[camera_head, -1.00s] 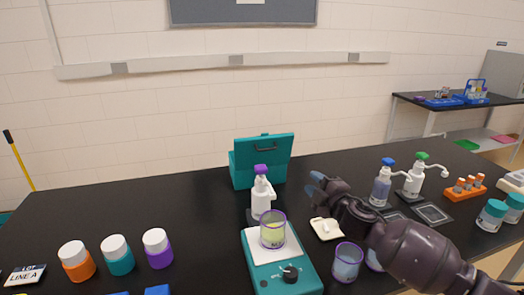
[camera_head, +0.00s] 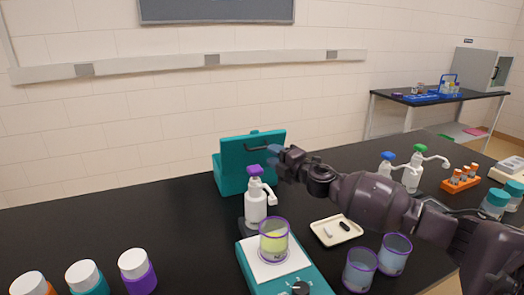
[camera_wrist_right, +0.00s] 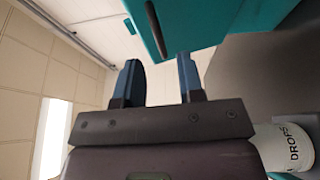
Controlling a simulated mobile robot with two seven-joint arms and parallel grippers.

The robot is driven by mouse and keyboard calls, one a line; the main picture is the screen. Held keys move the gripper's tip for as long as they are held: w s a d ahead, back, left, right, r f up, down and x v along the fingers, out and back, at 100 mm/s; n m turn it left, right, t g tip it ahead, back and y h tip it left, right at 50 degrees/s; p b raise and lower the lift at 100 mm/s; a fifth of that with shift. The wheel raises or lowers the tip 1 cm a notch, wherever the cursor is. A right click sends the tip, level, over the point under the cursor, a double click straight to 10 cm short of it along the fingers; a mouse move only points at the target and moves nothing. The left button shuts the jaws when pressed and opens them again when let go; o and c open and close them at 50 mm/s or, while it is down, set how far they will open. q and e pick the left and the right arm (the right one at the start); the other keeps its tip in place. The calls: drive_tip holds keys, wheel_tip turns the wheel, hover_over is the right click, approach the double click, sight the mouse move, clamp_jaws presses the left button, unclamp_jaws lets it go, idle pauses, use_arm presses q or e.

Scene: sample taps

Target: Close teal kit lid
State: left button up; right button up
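The teal kit (camera_head: 231,179) stands at the back of the black bench, its lid (camera_head: 236,158) raised upright with a dark handle on the face toward me. My right gripper (camera_head: 277,151) is at the right part of the lid, in front of it. In the right wrist view its two blue-tipped fingers (camera_wrist_right: 160,82) are spread with nothing between them. The teal lid (camera_wrist_right: 195,25) with the dark handle (camera_wrist_right: 155,28) lies just beyond the fingertips; I cannot tell whether the right-hand finger touches it. My left gripper is in neither view.
A purple-capped pump bottle (camera_head: 256,203) stands in front of the kit. A teal scale (camera_head: 255,268) with a purple-rimmed beaker (camera_head: 273,243) is nearer. A cream tray (camera_head: 322,234) and two purple-rimmed cups (camera_head: 360,268) lie below my right arm. Bench left of the kit is clear.

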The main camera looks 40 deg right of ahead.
sight(255, 155)
drive_tip(key=shift+w+a+r, duration=0.1)
drive_tip(key=shift+w+a, duration=0.1)
drive_tip(key=shift+w, duration=1.1)
drive_tip(key=shift+w+a+r, duration=0.1)
drive_tip(key=shift+w+a, duration=0.1)
drive_tip(key=shift+w, duration=1.1)
clamp_jaws()
